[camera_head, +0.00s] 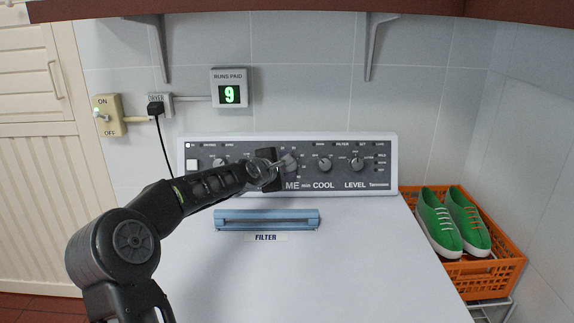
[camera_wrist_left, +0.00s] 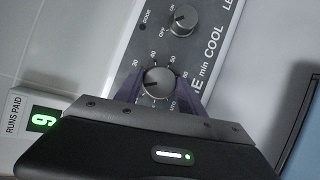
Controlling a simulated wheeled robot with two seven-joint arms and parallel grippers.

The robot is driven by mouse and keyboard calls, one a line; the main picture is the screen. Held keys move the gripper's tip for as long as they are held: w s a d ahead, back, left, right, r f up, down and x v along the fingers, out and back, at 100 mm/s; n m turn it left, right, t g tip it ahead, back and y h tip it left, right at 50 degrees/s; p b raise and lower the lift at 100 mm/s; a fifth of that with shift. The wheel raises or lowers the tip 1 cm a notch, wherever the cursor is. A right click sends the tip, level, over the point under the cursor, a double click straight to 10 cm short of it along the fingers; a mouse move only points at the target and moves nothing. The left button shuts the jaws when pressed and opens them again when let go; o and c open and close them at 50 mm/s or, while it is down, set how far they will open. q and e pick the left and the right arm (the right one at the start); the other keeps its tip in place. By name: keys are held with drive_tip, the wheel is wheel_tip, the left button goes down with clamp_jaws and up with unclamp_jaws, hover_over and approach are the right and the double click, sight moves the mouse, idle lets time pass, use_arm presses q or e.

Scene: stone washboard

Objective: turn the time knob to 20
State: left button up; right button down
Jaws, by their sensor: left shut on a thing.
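The time knob (camera_head: 290,163) is a grey round dial on the dryer's dark control panel, above the partly covered "TIME min" label. My left gripper (camera_head: 279,164) reaches it from the left and is shut on it. In the left wrist view, the time knob (camera_wrist_left: 158,83) sits between the two purplish fingers of my left gripper (camera_wrist_left: 159,95). Marks 30, 40, 50 and 60 show around it; the lower left of its scale is hidden by a finger. Its light pointer line seems to face left in that view, but the exact mark is unclear. My right gripper is not in view.
The COOL knob (camera_head: 324,164) and LEVEL knob (camera_head: 357,164) are to the right. A blue filter handle (camera_head: 267,220) lies below the panel. The runs-paid display (camera_head: 229,95) reads 9. An orange crate (camera_head: 492,275) with green shoes stands at right.

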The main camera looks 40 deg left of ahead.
use_arm(q)
drive_tip(key=shift+r+m+g+h+p, duration=0.1)
drive_tip(key=shift+m+g+h+p, duration=0.3)
drive_tip(key=shift+m, duration=0.6)
drive_tip(key=o, duration=1.4)
drive_tip(key=shift+c, duration=0.2)
drive_tip(key=b+v, duration=0.6)
drive_tip(key=v, duration=0.1)
drive_tip(key=shift+s+d, duration=0.2)
drive_tip(key=shift+s, duration=0.1)
